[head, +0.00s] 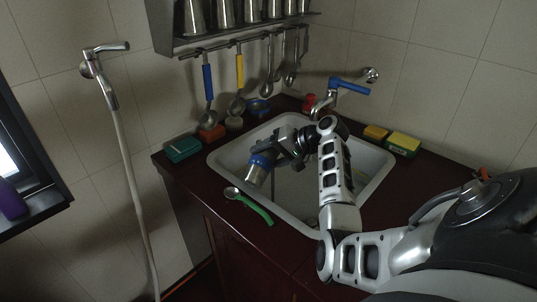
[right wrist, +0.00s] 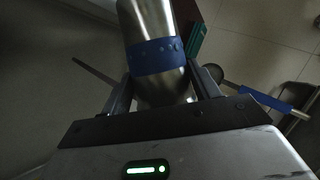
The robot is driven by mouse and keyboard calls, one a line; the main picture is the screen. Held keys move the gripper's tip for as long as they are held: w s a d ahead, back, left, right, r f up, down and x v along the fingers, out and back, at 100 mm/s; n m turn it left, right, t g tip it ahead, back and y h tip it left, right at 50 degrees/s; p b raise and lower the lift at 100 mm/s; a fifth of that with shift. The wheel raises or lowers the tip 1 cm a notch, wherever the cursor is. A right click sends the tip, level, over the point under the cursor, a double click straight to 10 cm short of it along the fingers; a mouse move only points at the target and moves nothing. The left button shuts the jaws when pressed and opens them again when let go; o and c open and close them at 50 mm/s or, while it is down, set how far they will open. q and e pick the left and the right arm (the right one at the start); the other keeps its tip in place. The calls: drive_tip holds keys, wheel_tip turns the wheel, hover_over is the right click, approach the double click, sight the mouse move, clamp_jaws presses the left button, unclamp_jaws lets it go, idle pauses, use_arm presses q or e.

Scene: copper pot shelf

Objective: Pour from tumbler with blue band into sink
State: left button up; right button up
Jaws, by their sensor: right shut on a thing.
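The metal tumbler with a blue band (head: 260,168) is over the left part of the white sink (head: 372,185). It is tilted, with one end pointing down and to the left in the head view. My right gripper (head: 277,151) is shut on the tumbler. In the right wrist view the tumbler (right wrist: 155,55) sits between the two fingers (right wrist: 163,88), with the blue band just beyond them. I cannot see inside the tumbler or any liquid. My left gripper is not in view.
A green-handled spoon (head: 255,207) lies at the sink's front left edge. A teal box (head: 183,148) stands left of the sink. A blue-handled faucet (head: 348,87) is behind it, and yellow sponges (head: 403,142) lie to the right. Ladles hang from a rail (head: 240,42) above.

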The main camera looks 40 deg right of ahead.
drive_tip(key=shift+w+d+f+m+y, duration=0.2)
drive_tip(key=shift+d+f+m+y, duration=0.3)
drive_tip(key=shift+f+m+y, duration=0.45)
drive_tip(key=shift+d+g+y+b, duration=0.1)
drive_tip(key=shift+g+y+b, duration=0.2)
drive_tip(key=shift+y, duration=0.05)
drive_tip(key=shift+f, duration=0.15)
idle(1.2)
